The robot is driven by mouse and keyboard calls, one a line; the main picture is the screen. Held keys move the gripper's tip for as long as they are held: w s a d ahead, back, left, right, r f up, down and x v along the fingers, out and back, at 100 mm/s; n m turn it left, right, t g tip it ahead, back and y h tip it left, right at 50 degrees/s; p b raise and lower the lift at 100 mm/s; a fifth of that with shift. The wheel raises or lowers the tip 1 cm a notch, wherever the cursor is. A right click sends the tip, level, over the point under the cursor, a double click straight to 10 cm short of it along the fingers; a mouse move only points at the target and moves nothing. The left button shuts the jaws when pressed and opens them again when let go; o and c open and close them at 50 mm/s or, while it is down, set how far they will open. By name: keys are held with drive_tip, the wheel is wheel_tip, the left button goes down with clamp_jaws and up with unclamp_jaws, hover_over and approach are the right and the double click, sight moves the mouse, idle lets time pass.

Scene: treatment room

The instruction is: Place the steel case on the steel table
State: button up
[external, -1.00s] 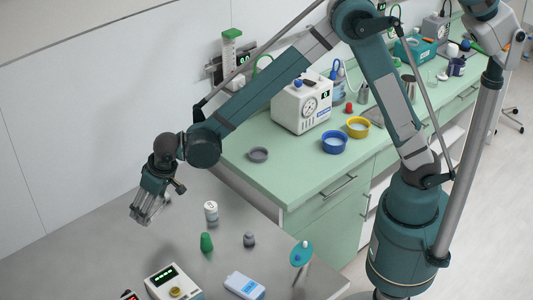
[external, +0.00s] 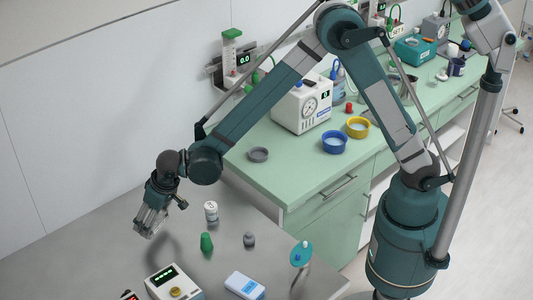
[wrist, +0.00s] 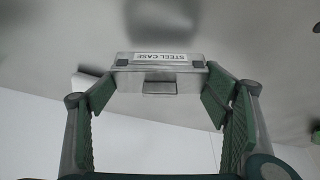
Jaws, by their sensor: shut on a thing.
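The steel case (wrist: 160,76) is a grey metal box with a white "STEEL CASE" label and a small latch, seen in the wrist view. My gripper (wrist: 159,91) is shut on it, with green pads on its left and right sides. In the external view my gripper (external: 150,224) points down over the back left part of the steel table (external: 92,265). The case is hard to make out there among the grey fingers. I cannot tell whether the case touches the table.
On the table to the right are a white bottle (external: 211,211), a green bottle (external: 206,243), a dark grey weight (external: 249,240), a scale (external: 168,281), a white-blue device (external: 245,286) and a teal paddle (external: 301,254). The table's left part is clear. A green counter (external: 290,170) stands behind.

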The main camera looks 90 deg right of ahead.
sight(155, 225)
drive_tip(key=shift+f, duration=1.85)
drive_tip(key=shift+f+b, duration=0.2)
drive_tip(key=shift+b, duration=0.25)
drive_tip(key=o, duration=1)
drive_tip(key=shift+c, duration=0.2)
drive_tip(key=shift+r, duration=0.15)
drive_tip(key=p+v, duration=0.1)
drive_tip(key=v, duration=1.1)
drive_tip(key=shift+p, duration=0.4)
drive_tip(key=shift+s, duration=0.15)
